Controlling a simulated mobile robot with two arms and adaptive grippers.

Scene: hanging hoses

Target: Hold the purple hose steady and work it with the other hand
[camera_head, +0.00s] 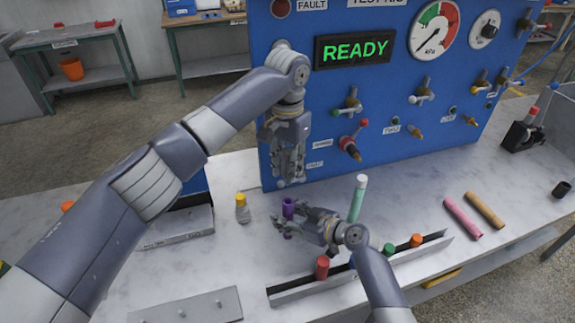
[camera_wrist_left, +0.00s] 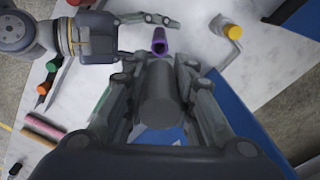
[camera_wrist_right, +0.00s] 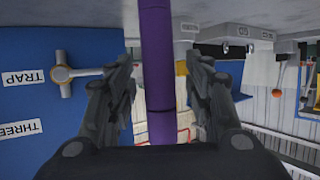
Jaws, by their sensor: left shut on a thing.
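The purple hose (camera_head: 288,206) shows as a short upright tube with a dark open top, just beyond my right gripper. In the left wrist view its dark mouth (camera_wrist_left: 160,42) faces me. My left gripper (camera_head: 290,178) points down above the hose and is shut on a dark grey cylinder (camera_wrist_left: 160,95). From these views I cannot tell whether the cylinder joins the hose. My right gripper (camera_head: 282,222) is open with its fingers on either side of the hose. In the right wrist view the hose (camera_wrist_right: 157,70) runs upright between the fingers, with gaps on both sides; its lower part is hidden.
The blue panel (camera_head: 400,130) with valves and a READY display stands behind. A yellow-capped fitting (camera_head: 242,210) is left of the hose, a teal tube (camera_head: 358,198) to its right. A rack (camera_head: 300,290) with coloured plugs lies in front. Pink and brown hoses lie at right.

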